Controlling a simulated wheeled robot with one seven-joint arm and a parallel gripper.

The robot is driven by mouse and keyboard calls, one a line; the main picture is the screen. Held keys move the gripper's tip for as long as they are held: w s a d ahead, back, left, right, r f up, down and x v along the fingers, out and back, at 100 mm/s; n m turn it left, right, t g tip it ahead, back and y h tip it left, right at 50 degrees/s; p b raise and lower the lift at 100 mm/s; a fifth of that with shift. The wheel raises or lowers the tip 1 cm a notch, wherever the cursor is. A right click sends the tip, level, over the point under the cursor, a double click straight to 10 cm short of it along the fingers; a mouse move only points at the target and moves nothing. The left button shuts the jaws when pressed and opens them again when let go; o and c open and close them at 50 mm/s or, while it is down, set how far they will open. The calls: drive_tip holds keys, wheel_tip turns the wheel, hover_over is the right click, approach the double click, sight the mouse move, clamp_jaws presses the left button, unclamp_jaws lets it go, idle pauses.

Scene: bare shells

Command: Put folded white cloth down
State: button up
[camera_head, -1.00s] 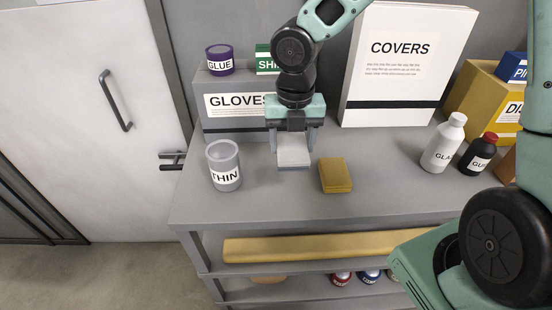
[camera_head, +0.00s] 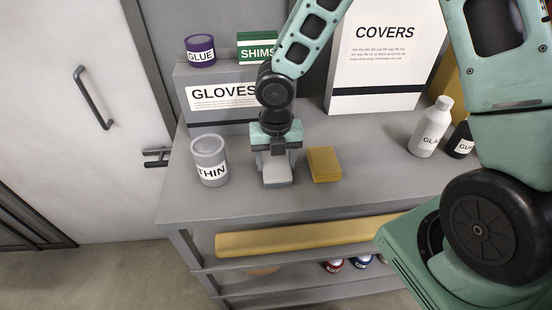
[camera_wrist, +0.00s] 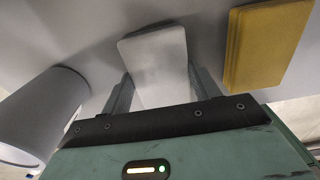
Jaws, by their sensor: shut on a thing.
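The folded white cloth (camera_head: 276,170) is a small pale block held between the fingers of my gripper (camera_head: 277,179), low over the grey shelf top (camera_head: 240,205). Whether its underside touches the shelf top I cannot tell. In the wrist view the cloth (camera_wrist: 157,62) sits between the two fingers (camera_wrist: 160,92), which are shut on it. A folded yellow cloth (camera_head: 323,164) lies just to the right, apart from my gripper. It also shows in the wrist view (camera_wrist: 264,42).
A grey container marked THIN (camera_head: 210,160) stands close on the left. Behind are a GLOVES box (camera_head: 215,100) and a tall COVERS box (camera_head: 385,60). Bottles, one white (camera_head: 430,128), stand on the right. The front of the top is clear.

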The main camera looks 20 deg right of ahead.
sight(276, 163)
drive_tip(key=shift+f, duration=0.1)
drive_tip(key=o, duration=0.9)
drive_tip(key=shift+o, duration=0.2)
wheel_tip(276, 163, up, 11)
drive_tip(key=s+a+r+m, duration=0.3)
drive_tip(key=s+m, duration=0.7)
drive_tip(key=m, duration=0.2)
drive_tip(key=s+a+r+m, duration=0.3)
drive_tip(key=s+m, duration=0.7)
drive_tip(key=m, duration=0.2)
drive_tip(key=shift+a+r+m+y+p, duration=0.15)
drive_tip(key=shift+a+m+y+p, duration=0.05)
drive_tip(key=shift+m+y+p, duration=0.25)
